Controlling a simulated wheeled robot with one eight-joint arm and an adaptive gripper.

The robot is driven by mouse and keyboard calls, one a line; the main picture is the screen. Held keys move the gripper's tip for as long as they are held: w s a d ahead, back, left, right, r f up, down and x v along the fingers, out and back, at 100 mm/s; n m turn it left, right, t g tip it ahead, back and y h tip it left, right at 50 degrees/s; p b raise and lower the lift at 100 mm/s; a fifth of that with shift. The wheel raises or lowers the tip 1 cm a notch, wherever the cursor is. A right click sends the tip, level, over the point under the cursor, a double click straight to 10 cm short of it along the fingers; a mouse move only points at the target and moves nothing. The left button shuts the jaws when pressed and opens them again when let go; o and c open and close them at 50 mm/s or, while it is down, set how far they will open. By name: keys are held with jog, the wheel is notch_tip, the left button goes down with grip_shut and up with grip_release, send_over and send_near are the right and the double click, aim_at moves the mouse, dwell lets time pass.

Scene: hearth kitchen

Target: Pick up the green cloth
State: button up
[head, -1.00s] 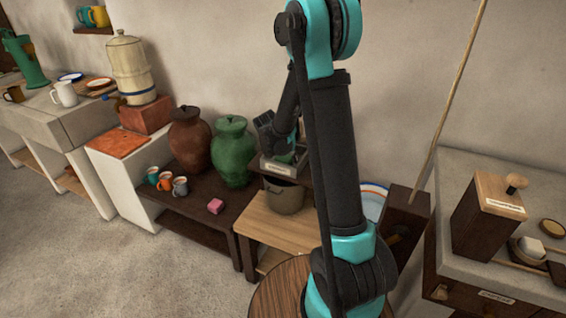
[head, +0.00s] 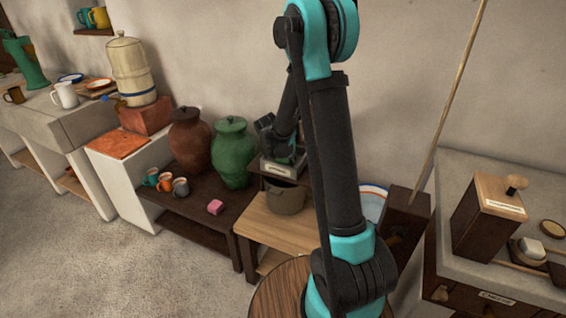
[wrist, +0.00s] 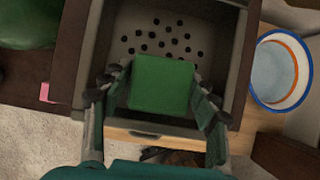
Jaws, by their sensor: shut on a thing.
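The green cloth (wrist: 161,84) shows as a folded square in the middle of the wrist view. My gripper (wrist: 158,78) is shut on it, with one finger at its left side and one at its right. The cloth is over a grey bin (wrist: 215,25) with holes in its floor. I cannot tell whether it still touches the bin. In the head view the labelled bin (head: 277,168) stands on a small dark shelf beside the green jar, and my arm hides most of the gripper and cloth.
A green lidded jar (head: 233,152) stands left of the bin. A pot (head: 285,199) sits below it on a wooden table (head: 270,222). A blue-and-orange-rimmed bowl (wrist: 299,39) is at its right. A pink block (head: 215,207) lies on the dark bench.

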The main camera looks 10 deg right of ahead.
aim_at(282, 160)
jog(key=shift+r, duration=0.2)
jog(key=shift+r, duration=0.6)
notch_tip(282, 160, up, 5)
jog(key=shift+s+a+r, duration=0.25)
jog(key=shift+s+a, duration=0.1)
jog(key=shift+s, duration=0.15)
jog(key=s+a, duration=0.9)
jog(key=s, duration=0.5)
jog(key=shift+a, duration=0.15)
